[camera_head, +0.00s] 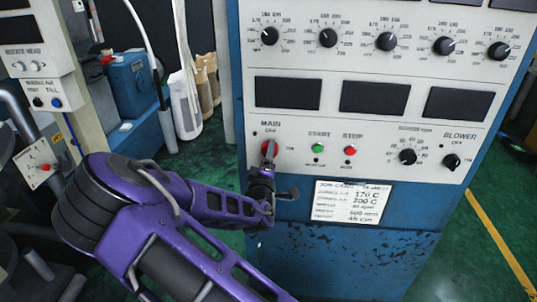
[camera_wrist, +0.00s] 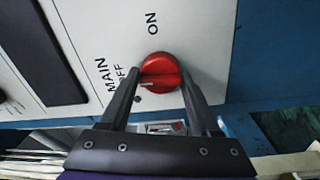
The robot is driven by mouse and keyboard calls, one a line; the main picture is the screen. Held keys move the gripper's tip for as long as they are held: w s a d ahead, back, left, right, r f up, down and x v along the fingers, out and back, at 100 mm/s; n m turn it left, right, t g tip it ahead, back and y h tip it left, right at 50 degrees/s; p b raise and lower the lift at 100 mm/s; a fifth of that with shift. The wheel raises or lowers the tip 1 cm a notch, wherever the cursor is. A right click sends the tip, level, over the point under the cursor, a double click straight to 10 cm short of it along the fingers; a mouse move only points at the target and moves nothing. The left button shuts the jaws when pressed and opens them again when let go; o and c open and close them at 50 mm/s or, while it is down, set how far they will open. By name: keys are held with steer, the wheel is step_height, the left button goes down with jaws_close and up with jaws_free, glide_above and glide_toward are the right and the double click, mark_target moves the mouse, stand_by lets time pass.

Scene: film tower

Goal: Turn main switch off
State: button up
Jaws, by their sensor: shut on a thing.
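The main switch (camera_head: 269,147) is a red rotary knob on the panel's lower left, with MAIN and OFF printed above it and ON to its right. In the wrist view the red knob (camera_wrist: 160,66) sits between my two fingers, its grip ridge running roughly toward the OFF label at the left. A short pale line shows at the ridge's OFF-side end. My gripper (camera_head: 268,165) reaches the knob from below and is shut on it. It also shows in the wrist view (camera_wrist: 160,82). The fingers partly hide the knob's sides.
A green START button (camera_head: 318,148) and red STOP button (camera_head: 350,150) are right of the switch. A black BLOWER knob (camera_head: 452,161) is further right. A paper label (camera_head: 350,202) is below. A blue machine (camera_head: 132,85) and grey control boxes stand left.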

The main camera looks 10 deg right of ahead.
steer(key=shift+f+n, duration=0.2)
steer(key=shift+n, duration=0.2)
steer(key=o, duration=1.3)
steer(key=shift+r, duration=0.1)
steer(key=shift+o, duration=0.2)
steer(key=p+v, duration=0.3)
steer(key=v, duration=1.4)
steer(key=shift+s, duration=0.2)
steer(key=shift+a, duration=0.1)
